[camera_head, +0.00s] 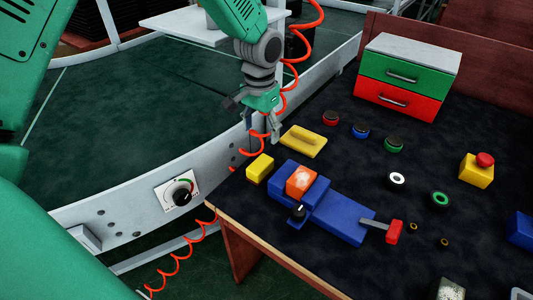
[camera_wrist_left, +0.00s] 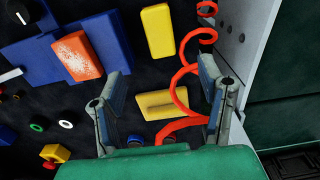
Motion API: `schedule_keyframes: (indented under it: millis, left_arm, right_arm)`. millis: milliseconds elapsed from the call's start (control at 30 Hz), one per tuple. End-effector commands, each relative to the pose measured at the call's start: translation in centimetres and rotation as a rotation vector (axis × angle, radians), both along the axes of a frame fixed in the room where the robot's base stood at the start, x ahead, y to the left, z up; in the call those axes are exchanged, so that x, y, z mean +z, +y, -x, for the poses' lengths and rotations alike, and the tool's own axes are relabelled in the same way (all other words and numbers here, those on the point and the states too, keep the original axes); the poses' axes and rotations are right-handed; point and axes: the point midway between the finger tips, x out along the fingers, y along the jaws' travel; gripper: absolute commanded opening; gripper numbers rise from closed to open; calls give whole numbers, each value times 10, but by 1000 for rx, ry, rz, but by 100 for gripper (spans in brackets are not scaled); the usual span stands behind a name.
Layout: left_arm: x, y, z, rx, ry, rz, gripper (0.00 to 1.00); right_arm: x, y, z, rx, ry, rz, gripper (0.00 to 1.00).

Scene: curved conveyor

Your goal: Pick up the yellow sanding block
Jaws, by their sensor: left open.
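A flat yellow piece with a raised ridge (camera_head: 303,142) lies on the dark table top, just right of my left gripper in the head view. A plain yellow block (camera_head: 260,168) lies nearer, beside the blue fixture. I cannot tell for certain which is the sanding block. My left gripper (camera_head: 263,130) is open and empty, pointing down near the table's left edge. In the left wrist view, the ridged yellow piece (camera_wrist_left: 162,105) shows between the open fingers (camera_wrist_left: 163,75), apart from them. The plain yellow block (camera_wrist_left: 157,31) is beyond the fingertips. My right gripper is not seen.
A coiled red hose (camera_head: 289,75) hangs by my left gripper and crosses the space between its fingers in the wrist view. A blue fixture (camera_head: 340,218) holds an orange block (camera_head: 301,181). A drawer box (camera_head: 408,75) stands behind. The conveyor rail (camera_head: 130,205) borders the left.

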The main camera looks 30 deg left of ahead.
Motion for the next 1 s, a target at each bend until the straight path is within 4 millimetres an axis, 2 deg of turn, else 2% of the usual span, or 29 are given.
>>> schedule_keyframes:
  millis: [400, 667, 900, 1000]
  left_arm:
    - [-76, 2, -1, 1, 8, 2, 62]
    - [-95, 2, 0, 0, 6, 3, 62]
    - [-131, 4, 2, -1, 7, 2, 62]
    - [-138, 3, 2, -1, 5, 3, 62]
  right_arm:
    - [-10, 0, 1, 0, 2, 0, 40]
    - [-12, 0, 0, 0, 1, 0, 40]
    - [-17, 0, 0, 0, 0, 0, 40]
    - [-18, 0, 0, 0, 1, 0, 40]
